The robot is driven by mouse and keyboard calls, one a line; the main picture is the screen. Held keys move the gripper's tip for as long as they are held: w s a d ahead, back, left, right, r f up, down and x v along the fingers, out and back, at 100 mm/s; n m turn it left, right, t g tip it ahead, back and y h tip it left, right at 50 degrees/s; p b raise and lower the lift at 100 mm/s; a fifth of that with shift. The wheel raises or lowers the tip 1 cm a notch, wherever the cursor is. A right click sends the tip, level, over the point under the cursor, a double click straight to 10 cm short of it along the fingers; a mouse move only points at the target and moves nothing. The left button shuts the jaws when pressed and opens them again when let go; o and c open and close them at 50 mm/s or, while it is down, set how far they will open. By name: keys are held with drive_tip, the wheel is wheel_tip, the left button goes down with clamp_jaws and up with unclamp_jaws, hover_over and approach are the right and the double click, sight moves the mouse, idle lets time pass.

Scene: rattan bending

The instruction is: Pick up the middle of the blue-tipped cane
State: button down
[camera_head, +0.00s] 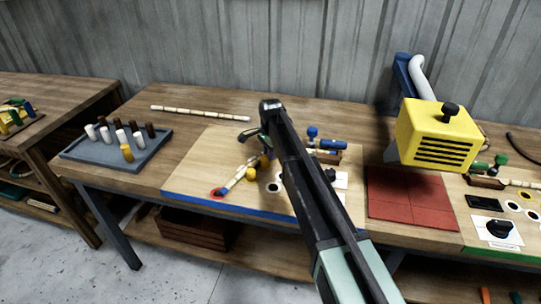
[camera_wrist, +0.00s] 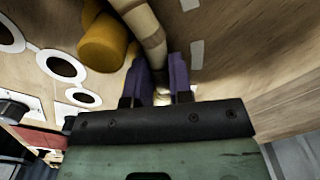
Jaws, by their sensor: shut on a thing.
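The blue-tipped cane (camera_head: 236,180) is a pale, jointed stick on the light work board. Its blue tip is at the lower left by a red ring, and its upper end passes behind my arm. In the wrist view the cane (camera_wrist: 147,28) runs down between the two purple finger pads of my gripper (camera_wrist: 163,78), which is shut on it. The ends of the cane are out of the wrist view. In the head view my arm hides most of the grip.
Yellow pegs (camera_head: 251,174) stand beside the cane; one yellow peg (camera_wrist: 103,40) is close left of my fingers. A grey tray (camera_head: 85,158) of pegs stands left. Another cane (camera_head: 200,113) lies behind. A yellow machine (camera_head: 435,130) overhangs a red mat (camera_head: 405,195) on the right.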

wheel_tip(320, 180, up, 20)
drive_tip(key=p, duration=2)
